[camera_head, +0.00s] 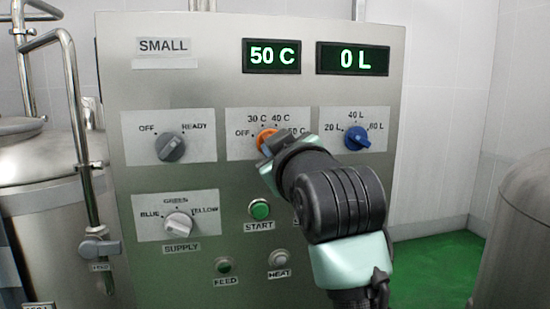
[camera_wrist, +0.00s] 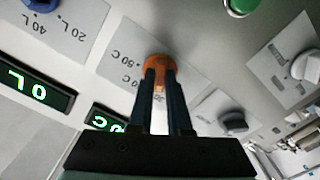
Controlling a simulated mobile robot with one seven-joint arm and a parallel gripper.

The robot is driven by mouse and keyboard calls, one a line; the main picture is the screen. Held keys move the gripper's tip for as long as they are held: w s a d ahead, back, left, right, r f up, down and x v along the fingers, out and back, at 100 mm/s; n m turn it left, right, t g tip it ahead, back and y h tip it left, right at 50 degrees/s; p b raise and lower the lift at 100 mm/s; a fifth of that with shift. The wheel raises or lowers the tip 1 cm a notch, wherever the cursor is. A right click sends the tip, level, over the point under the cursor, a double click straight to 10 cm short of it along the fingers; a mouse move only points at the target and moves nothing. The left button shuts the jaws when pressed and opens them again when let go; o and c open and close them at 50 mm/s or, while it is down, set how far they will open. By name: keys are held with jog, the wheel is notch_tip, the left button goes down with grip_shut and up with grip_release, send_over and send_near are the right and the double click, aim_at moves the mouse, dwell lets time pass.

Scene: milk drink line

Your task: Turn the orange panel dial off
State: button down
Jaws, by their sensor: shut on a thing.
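The orange panel dial (camera_head: 266,137) sits in the middle of the panel's upper row of dials. Its plate has OFF, 30 C, 40 C and 50 C marks. My gripper (camera_head: 275,146) is at the dial and covers part of it. In the wrist view the orange dial (camera_wrist: 158,66) is between the fingertips of my gripper (camera_wrist: 160,82), which is shut on it. The dial's exact pointing direction is partly hidden by the fingers. The temperature display (camera_head: 271,56) above reads 50 C.
A grey OFF/READY dial (camera_head: 170,147) is to the left and a blue litre dial (camera_head: 356,138) to the right. Below are a white SUPPLY dial (camera_head: 178,222), a green START button (camera_head: 260,209), and FEED (camera_head: 223,266) and HEAT (camera_head: 279,258) buttons. A tank (camera_head: 48,190) stands at left.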

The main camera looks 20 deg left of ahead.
jog(key=shift+n+b, duration=1.3)
jog(key=shift+n, duration=2.2)
jog(key=c, duration=0.9)
grip_release()
jog(key=shift+o, duration=0.2)
jog(key=b+v, duration=0.4)
jog(key=v, duration=0.9)
jog(key=shift+r, duration=0.1)
